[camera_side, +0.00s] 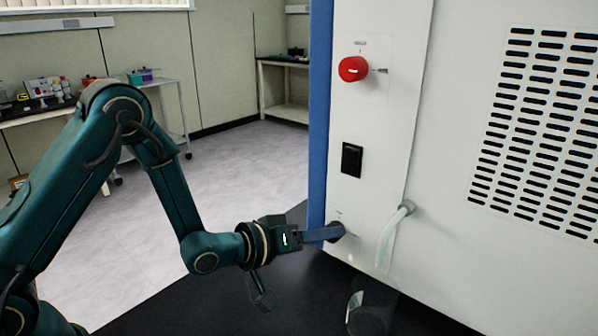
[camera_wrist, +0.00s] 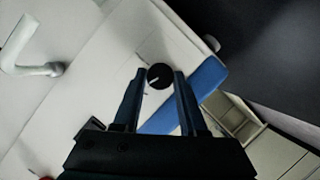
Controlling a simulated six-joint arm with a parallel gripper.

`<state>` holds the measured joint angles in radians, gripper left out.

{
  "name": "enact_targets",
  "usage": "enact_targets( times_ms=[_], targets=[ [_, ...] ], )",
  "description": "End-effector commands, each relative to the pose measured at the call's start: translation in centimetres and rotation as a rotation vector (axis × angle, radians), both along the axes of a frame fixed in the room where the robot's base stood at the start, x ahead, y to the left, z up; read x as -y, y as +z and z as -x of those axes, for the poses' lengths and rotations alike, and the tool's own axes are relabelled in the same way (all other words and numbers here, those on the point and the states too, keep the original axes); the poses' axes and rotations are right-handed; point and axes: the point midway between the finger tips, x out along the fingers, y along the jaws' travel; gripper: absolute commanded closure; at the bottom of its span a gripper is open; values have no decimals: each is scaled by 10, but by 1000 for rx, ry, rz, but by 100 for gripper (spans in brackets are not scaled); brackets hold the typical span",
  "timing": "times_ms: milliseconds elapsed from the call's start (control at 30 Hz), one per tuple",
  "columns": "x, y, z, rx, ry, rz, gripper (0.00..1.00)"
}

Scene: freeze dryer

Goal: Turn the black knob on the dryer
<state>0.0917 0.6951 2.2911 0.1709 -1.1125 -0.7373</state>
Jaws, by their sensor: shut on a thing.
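The black knob (camera_side: 337,230) is on the lower left of the dryer's white side panel (camera_side: 378,150). In the wrist view the knob (camera_wrist: 160,76) is round and black with a white pointer line, and it sits between the tips of my gripper (camera_wrist: 159,75). In the side view my gripper (camera_side: 330,233) reaches the knob from the left, and its fingers hide part of it. The fingers are shut on the knob, one on each side.
A red knob (camera_side: 353,69) and a black switch (camera_side: 351,160) are higher on the panel. A pale hose (camera_side: 390,240) hangs right of the black knob, above a clear container (camera_side: 370,306). The dryer's blue edge (camera_side: 318,120) is close to my gripper.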

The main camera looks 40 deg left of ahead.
Motion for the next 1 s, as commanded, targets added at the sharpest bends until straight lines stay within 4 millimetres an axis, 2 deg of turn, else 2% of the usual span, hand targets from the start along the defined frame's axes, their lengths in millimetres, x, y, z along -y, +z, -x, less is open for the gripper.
enact_targets(
  times_ms=[1000],
  targets=[
    [9,1,1,2,-1,-947,100]
  ],
)
